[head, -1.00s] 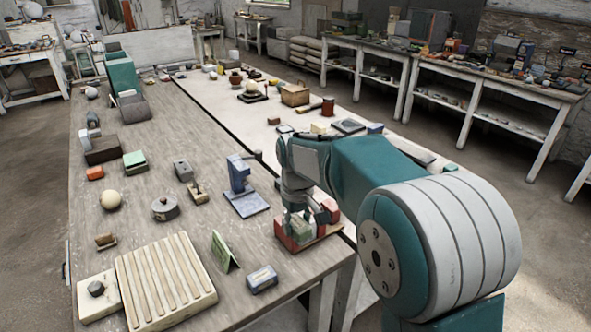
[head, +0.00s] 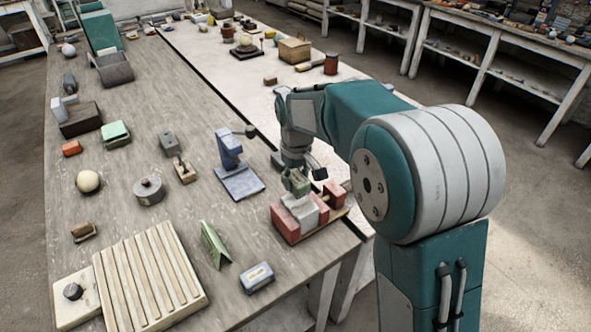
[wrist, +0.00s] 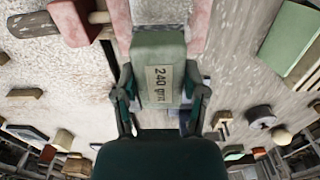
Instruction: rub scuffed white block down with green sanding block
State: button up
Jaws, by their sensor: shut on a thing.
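My gripper (head: 297,180) is shut on the green sanding block (wrist: 160,60), which carries a "240 grit" label in the wrist view. The two fingers (wrist: 160,100) grip it from either side. In the head view the sanding block is small and partly hidden by the gripper. The scuffed white block (head: 303,211) sits between reddish blocks of a holder (head: 284,224) at the table's front right corner. The sanding block is just above or behind the white block; I cannot tell whether they touch.
A blue stand (head: 238,184) is left of the holder. A folded green card (head: 214,245), a small grey-blue block (head: 257,277) and a slatted wooden board (head: 150,275) lie nearer the front. A pale ball (head: 88,181) is at the left. Bare wood lies between them.

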aim_at(302, 205)
jog(key=shift+a+f, duration=0.1)
jog(key=shift+f, duration=0.75)
jog(key=shift+s+d+f, duration=0.15)
jog(key=shift+d+f, duration=0.05)
jog(key=shift+f, duration=0.5)
jog(key=shift+f, duration=0.5)
jog(key=shift+w+a, duration=0.6)
jog(key=shift+w, duration=0.3)
dwell(1.2)
jog(key=shift+s+d+f, duration=0.1)
jog(key=shift+s+d, duration=0.5)
jog(key=shift+s, duration=0.3)
jog(key=shift+s+d, duration=0.6)
jog(key=shift+s, duration=0.3)
